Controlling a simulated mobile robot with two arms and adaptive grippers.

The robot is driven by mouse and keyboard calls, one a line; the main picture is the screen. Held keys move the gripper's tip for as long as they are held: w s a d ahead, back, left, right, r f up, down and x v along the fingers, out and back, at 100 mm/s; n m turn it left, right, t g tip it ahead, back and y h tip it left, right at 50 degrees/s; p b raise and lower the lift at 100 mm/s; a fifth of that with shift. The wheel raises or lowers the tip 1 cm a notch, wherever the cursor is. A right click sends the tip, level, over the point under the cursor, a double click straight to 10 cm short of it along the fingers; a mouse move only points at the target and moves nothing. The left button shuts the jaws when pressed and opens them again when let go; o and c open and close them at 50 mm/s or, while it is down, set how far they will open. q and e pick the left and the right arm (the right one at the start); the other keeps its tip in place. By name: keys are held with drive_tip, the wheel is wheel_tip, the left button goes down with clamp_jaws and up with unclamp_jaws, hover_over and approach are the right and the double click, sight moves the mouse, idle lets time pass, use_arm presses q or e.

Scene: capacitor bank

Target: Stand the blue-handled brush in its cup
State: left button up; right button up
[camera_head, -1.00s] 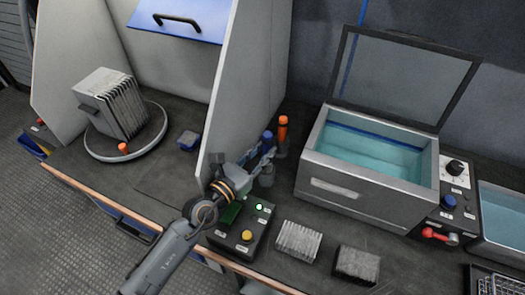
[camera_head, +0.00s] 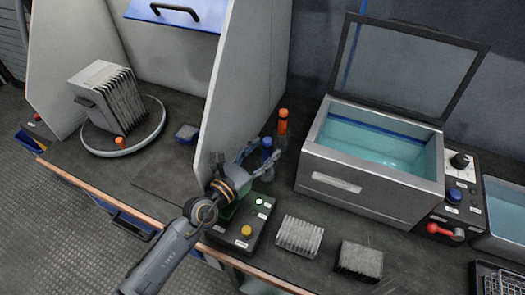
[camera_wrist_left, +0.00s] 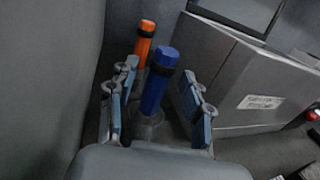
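The blue-handled brush (camera_head: 267,143) stands nearly upright beside the grey partition. In the left wrist view its blue handle (camera_wrist_left: 157,84) rises from a grey cup (camera_wrist_left: 149,126), with the brush's lower end hidden. My left gripper (camera_head: 266,151) is open, its fingers on either side of the handle. The left wrist view shows gaps between the handle and the fingers (camera_wrist_left: 159,88). An orange-handled tool (camera_head: 283,121) stands just behind; its orange handle also shows in the left wrist view (camera_wrist_left: 145,42). My right gripper is not in view.
A lidded tank (camera_head: 345,190) of teal liquid stands close on the right, lid open. A control box (camera_head: 238,232) with buttons lies below my left gripper. Two finned blocks (camera_head: 299,236) sit in front of the tank. The tall partition (camera_head: 236,95) limits room on the left.

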use_arm(q)
drive_tip(key=shift+s+a, duration=0.1)
drive_tip(key=v, duration=0.7)
drive_tip(key=shift+s, duration=0.1)
idle(0.6)
drive_tip(key=shift+s, duration=0.1)
